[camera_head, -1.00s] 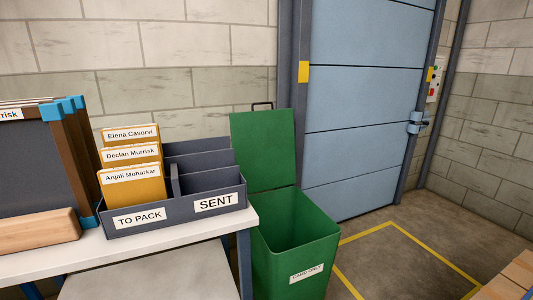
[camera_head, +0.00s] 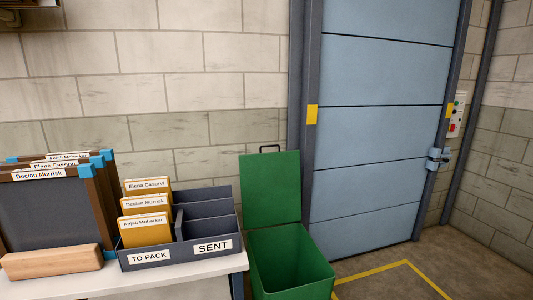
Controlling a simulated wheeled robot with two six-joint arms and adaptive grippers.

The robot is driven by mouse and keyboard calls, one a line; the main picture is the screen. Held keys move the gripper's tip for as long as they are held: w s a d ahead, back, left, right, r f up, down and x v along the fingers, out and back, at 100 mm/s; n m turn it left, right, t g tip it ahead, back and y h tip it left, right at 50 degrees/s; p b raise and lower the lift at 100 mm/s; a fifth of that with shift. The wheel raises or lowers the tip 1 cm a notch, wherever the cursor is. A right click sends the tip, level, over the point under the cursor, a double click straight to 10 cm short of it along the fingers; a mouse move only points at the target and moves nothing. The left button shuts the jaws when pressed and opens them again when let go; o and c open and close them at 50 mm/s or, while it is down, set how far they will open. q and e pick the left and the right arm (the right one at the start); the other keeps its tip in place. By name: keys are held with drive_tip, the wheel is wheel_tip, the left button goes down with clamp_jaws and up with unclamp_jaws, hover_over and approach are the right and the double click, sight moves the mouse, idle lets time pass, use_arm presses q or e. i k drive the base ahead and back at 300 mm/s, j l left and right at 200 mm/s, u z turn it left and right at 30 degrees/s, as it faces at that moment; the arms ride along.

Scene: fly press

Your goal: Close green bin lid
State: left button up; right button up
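The green bin (camera_head: 290,262) stands on the floor to the right of the table's end. Its green lid (camera_head: 270,190) is open, standing upright at the back of the bin near the wall. A dark handle (camera_head: 269,148) sticks up from the lid's top edge. The bin's opening shows, and its lower front is cut off by the bottom of the picture. Neither of my grippers is in view.
A white table (camera_head: 190,286) at left holds a grey sorter (camera_head: 205,247) with TO PACK and SENT sections, yellow folders (camera_head: 146,230), dark framed panels (camera_head: 50,215) and a wooden block (camera_head: 52,262). A blue door (camera_head: 375,120) and yellow floor lines (camera_head: 378,269) lie to the right.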

sight(271, 192)
drive_tip(key=i, duration=1)
